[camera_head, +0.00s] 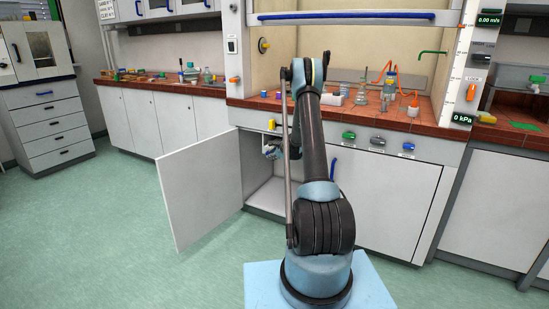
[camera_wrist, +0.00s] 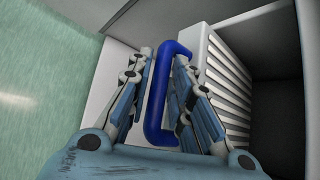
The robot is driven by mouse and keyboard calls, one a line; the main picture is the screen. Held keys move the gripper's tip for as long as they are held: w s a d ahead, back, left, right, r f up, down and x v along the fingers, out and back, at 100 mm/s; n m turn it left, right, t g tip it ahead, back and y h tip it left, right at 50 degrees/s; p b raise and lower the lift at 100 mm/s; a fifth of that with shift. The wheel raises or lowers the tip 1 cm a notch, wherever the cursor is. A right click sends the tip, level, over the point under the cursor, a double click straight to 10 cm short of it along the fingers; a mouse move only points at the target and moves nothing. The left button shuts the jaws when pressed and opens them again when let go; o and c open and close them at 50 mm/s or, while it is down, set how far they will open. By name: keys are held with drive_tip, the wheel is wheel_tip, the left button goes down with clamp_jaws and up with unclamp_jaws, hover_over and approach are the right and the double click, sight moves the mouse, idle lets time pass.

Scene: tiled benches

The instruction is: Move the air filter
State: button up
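The air filter appears to be the white box with a ribbed side (camera_wrist: 228,75) in the wrist view. A blue C-shaped handle (camera_wrist: 155,100) stands on its near face. My gripper (camera_wrist: 164,60) has its fingers on either side of the handle bar. The left finger lies close against the bar, and a narrow gap seems to show by the right finger. I cannot tell whether they grip it. In the head view, my gripper (camera_head: 272,150) is at the upper part of the open cabinet (camera_head: 268,195). The filter cannot be made out there.
The open white cabinet door (camera_head: 205,190) swings out left of my arm. A closed cupboard front (camera_head: 385,205) stands to the right. Glassware (camera_head: 385,98) stands on the tiled hood bench (camera_head: 345,113). The green floor (camera_head: 110,235) at left is clear.

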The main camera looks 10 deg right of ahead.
clamp_jaws()
drive_tip(key=shift+w+d, duration=0.1)
drive_tip(key=shift+w, duration=0.05)
